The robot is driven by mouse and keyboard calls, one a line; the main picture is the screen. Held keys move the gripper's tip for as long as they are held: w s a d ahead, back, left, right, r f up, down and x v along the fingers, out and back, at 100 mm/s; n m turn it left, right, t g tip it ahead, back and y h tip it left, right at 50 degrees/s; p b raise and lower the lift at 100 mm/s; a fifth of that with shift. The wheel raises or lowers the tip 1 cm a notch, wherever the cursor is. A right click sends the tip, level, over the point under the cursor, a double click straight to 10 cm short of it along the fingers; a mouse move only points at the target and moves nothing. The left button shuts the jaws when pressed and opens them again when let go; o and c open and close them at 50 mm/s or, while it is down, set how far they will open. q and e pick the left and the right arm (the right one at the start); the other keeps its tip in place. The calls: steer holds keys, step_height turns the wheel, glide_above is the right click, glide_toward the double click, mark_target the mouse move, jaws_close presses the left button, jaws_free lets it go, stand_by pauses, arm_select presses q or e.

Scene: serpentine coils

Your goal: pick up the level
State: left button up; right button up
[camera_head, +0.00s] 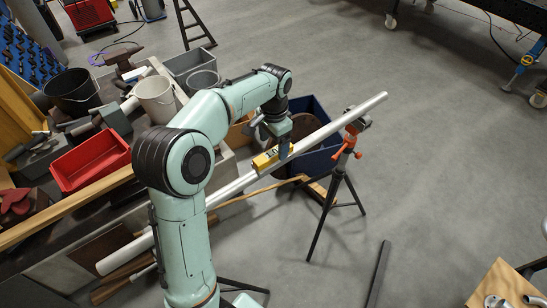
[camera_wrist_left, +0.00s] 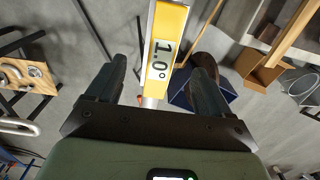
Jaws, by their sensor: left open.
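The level (camera_head: 264,162) is a small yellow box with a display reading, lying along the long silver pipe (camera_head: 330,128). In the left wrist view the level (camera_wrist_left: 178,20) shows its display, 1.0°, and reaches in between my fingers. My left gripper (camera_head: 284,150) comes down from above at the level's right end. In the left wrist view the gripper (camera_wrist_left: 160,70) is open, one finger on each side of the level, with gaps showing. Whether a finger touches it cannot be told. My right gripper is not in view.
An orange-headed tripod stand (camera_head: 347,150) holds the pipe's right end. A dark blue bin (camera_head: 318,160) stands behind the pipe. A cluttered bench with a red tray (camera_head: 88,163) and buckets is at left. Grey floor (camera_head: 430,130) is open at right.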

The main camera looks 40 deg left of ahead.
mark_target(273, 152)
arm_select(q)
step_height(273, 152, down, 5)
steer(key=shift+a+f, duration=0.1)
stand_by(0.3)
steer(key=c, duration=1.3)
